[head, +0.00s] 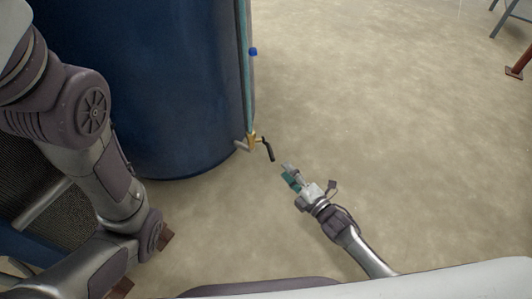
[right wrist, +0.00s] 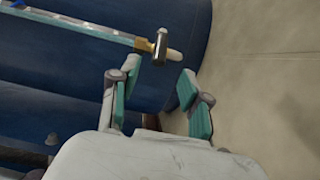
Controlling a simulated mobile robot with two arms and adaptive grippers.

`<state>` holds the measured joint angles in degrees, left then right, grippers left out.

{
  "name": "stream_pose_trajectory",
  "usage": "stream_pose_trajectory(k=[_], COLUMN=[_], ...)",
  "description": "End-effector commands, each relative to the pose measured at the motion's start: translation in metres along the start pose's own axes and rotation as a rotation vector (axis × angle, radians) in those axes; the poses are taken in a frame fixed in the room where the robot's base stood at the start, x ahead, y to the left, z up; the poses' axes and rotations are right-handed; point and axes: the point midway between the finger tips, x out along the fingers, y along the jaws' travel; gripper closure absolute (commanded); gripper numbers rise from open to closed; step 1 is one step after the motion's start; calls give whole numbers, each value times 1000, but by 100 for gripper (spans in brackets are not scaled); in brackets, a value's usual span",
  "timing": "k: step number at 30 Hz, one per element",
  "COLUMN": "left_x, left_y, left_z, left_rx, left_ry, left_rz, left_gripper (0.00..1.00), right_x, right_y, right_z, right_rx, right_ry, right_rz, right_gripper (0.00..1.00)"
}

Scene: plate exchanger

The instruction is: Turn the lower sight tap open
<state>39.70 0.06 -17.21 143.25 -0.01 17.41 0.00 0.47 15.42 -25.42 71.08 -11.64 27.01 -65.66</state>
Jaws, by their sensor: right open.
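The lower sight tap (head: 252,142) is a small brass fitting at the foot of the sight tube, low on the blue tank. Its black lever (head: 268,150) sticks out to the right and bends downward in the head view. My right gripper (head: 289,174) is open and empty, a short way below and right of the lever, apart from it.
The big blue tank (head: 170,90) stands at the upper left with the pale sight tube (head: 247,90) along its right side. A blue knob (head: 253,51) sits higher up. The concrete floor (head: 400,130) to the right is clear. A red-brown stand (head: 517,70) is at the far right.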

Motion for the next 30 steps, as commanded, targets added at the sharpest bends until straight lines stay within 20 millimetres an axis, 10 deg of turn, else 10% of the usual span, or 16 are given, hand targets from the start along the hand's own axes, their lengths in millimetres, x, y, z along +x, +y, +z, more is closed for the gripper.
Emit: stream_pose_trajectory(k=[15,30], left_x=[-55,-59], left_y=[12,13], left_z=[-21,-22], left_rx=[1,0], left_ry=[5,5], left_rz=[2,2], left_gripper=[60,60], right_x=[101,115], right_y=[-4,0], right_z=[0,0], right_rx=[3,4], right_ry=[0,-1], right_rz=[3,0], right_gripper=[53,56])
